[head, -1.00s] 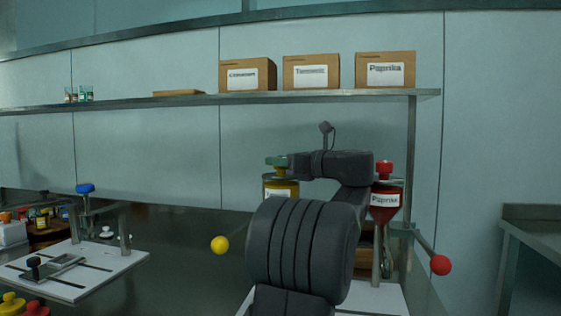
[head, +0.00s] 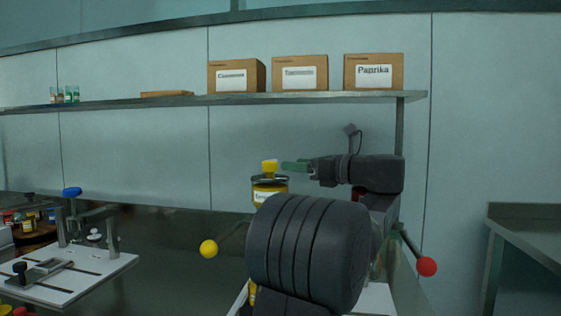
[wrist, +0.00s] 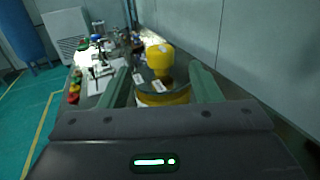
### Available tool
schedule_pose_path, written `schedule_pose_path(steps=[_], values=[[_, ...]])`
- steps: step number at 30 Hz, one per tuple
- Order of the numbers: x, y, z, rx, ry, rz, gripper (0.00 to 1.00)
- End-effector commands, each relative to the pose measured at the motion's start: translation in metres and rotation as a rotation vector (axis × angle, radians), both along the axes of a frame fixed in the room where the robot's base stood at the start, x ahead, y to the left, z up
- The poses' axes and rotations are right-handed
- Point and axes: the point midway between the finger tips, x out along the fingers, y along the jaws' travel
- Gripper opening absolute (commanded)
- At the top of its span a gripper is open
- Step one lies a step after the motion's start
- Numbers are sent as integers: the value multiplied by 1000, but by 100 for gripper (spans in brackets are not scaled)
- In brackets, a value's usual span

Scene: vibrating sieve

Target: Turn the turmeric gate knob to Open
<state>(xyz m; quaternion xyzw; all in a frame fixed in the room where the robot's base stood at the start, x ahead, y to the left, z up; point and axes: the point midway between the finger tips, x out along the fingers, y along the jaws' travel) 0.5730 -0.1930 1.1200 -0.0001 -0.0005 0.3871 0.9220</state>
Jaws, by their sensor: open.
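A yellow hopper (head: 268,190) with a dark rim and a white label, too blurred to read surely, stands at centre. A yellow knob (head: 269,167) rises on its top; it also shows in the wrist view (wrist: 159,56). My gripper (head: 285,167) is right of this knob in the head view, its green fingers pointing at it. In the wrist view my gripper (wrist: 159,70) is open and empty, with the knob ahead, between the finger lines. A yellow ball (head: 208,249) on a rod sticks out left, below the hopper. No Open marking is readable.
My arm hides the hopper's lower part and what stands to its right. A red ball (head: 426,267) on a rod sticks out at right. A shelf (head: 120,105) with boxes, one marked Paprika (head: 374,72), runs above. A white board (head: 75,285) with a fixture is at left.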

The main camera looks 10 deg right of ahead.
Motion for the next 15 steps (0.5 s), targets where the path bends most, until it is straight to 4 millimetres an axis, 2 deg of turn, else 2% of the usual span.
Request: schedule_pose_path(steps=[1,6,15], values=[[-8,-9,1,0,0,-4,58],[-25,-27,1,1,-1,-2,58],[-34,-35,0,1,-1,1,58]])
